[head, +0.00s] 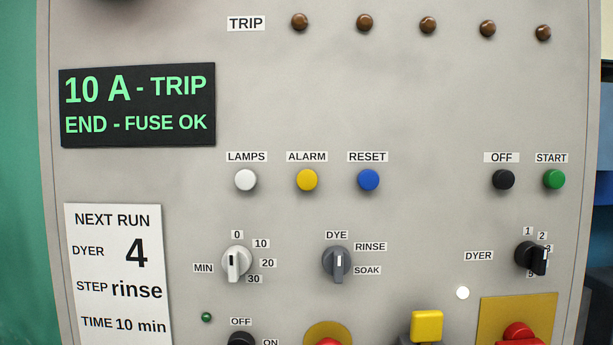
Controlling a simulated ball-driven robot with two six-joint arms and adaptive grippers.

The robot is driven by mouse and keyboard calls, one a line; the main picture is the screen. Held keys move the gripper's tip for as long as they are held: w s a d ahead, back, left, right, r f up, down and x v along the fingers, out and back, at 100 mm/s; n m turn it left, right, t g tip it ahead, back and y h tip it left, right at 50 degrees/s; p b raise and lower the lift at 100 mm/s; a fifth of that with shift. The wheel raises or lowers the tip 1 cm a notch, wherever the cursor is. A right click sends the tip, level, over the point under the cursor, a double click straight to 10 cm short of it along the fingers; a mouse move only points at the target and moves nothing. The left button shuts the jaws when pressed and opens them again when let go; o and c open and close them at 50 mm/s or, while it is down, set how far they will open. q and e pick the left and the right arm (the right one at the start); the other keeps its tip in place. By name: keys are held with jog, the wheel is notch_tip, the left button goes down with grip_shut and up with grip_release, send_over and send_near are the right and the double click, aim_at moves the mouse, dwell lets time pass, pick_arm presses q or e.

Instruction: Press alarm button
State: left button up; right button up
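The yellow alarm button (307,180) is on the grey control panel, under the label ALARM (307,157). It sits between the white LAMPS button (245,180) and the blue RESET button (368,180). Nothing touches or covers it. Whether it is pressed in cannot be told. Neither of my grippers shows in the head view.
The panel (430,110) also carries a black OFF button (503,180), a green START button (554,180), and protruding knobs for MIN (236,263), step (337,263) and DYER (531,257). Several brown TRIP lamps line the top. A display (137,105) reads 10 A - TRIP.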

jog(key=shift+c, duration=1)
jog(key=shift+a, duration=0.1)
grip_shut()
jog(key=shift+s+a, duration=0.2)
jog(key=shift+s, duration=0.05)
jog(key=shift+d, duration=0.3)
